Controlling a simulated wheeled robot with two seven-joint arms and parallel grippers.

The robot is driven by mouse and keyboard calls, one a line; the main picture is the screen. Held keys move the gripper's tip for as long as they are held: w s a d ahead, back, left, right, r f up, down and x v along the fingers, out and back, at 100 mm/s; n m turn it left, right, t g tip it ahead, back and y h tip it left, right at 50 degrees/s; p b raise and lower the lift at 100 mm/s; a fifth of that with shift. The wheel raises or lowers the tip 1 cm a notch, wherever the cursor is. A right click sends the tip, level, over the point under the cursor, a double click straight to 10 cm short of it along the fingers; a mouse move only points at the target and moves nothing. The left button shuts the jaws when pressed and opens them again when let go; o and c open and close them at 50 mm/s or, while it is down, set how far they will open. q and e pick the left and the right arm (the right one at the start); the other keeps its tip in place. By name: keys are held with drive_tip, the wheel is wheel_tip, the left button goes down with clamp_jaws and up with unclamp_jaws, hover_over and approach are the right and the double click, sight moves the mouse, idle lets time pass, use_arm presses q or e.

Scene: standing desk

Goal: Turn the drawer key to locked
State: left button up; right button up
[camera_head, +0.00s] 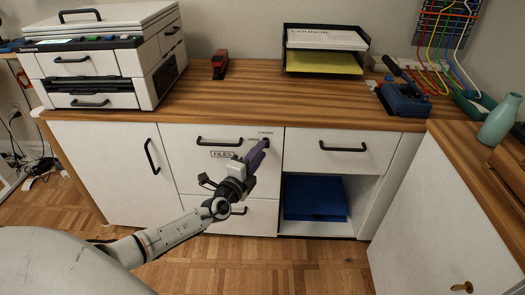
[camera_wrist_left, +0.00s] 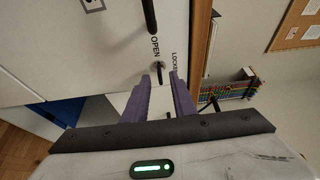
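The FILES drawer (camera_head: 195,154) is the white front left of centre in the head view, closed, with a black bar handle. The small dark drawer key (camera_wrist_left: 160,71) shows in the wrist view at the lock, between the printed words OPEN and LOCKED. Its exact angle is too small to tell. My left gripper (camera_head: 262,148) reaches up to the drawer's upper right corner and covers most of the lock in the head view. In the wrist view its purple fingers (camera_wrist_left: 160,78) are apart, with the key showing in the gap near the tips. My right gripper is out of view.
A printer (camera_head: 100,70), a red stapler (camera_head: 220,64), a paper tray (camera_head: 325,64) and a blue device (camera_head: 404,99) stand on the wooden desktop (camera_head: 270,95). An open shelf right of the drawer holds a blue item (camera_head: 315,198). The drawer handle (camera_head: 219,141) is close left of my gripper.

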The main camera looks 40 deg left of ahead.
use_arm(q)
drive_tip(key=w, duration=0.2)
drive_tip(key=shift+w+a, duration=0.15)
drive_tip(key=shift+w, duration=0.15)
clamp_jaws()
